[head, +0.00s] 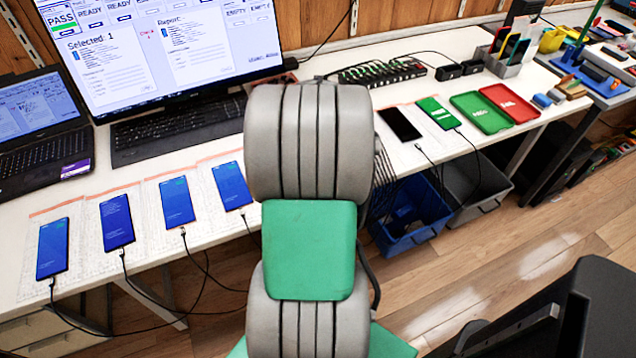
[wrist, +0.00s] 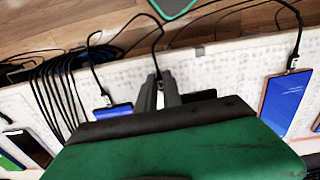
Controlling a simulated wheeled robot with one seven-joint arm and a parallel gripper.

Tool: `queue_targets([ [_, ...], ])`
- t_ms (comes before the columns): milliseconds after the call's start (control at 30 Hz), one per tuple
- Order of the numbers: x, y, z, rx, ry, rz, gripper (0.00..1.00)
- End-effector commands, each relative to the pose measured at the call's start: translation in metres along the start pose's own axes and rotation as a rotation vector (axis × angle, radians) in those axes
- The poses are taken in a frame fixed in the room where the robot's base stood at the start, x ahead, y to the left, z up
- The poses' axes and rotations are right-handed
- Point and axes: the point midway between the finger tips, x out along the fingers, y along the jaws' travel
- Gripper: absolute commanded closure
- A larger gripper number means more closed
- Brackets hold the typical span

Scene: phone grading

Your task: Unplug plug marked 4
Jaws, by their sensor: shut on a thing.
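My gripper (wrist: 160,80) shows in the wrist view, its two grey fingers close together on a plug at the end of a black cable (wrist: 156,50). The plug is mostly hidden between the fingers, and no number on it is readable. A blue-screened phone (wrist: 118,110) lies left of the fingers, with a plug (wrist: 104,99) at its edge. A dark phone edge (wrist: 200,94) shows just right of them. I cannot tell whether the held plug still sits in a phone. In the head view my arm hides the gripper and this part of the bench.
Several blue-screened phones (head: 178,202) with cables lie along the bench's front left. A black phone (head: 399,123) and a green-screened phone (head: 438,113) lie right of my arm. A green tray (head: 480,112) and a red tray (head: 510,103) lie beyond. A blue bin (head: 410,225) stands below.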

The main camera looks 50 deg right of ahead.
Motion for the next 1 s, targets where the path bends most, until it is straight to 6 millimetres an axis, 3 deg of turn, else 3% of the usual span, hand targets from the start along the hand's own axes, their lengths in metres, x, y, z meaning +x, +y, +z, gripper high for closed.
queue_targets([
  [167,0.002,-0.001,0.001,0.000,-0.002,-0.001,1.00],
  [200,0.002,-0.001,0.001,0.000,-0.003,-0.001,0.89],
  [500,0.003,-0.001,0.002,-0.001,-0.005,-0.003,0.65],
  [800,0.003,-0.002,0.003,-0.001,-0.008,-0.005,0.65],
  [1000,-0.013,-0.001,0.002,-0.001,-0.006,-0.004,0.65],
])
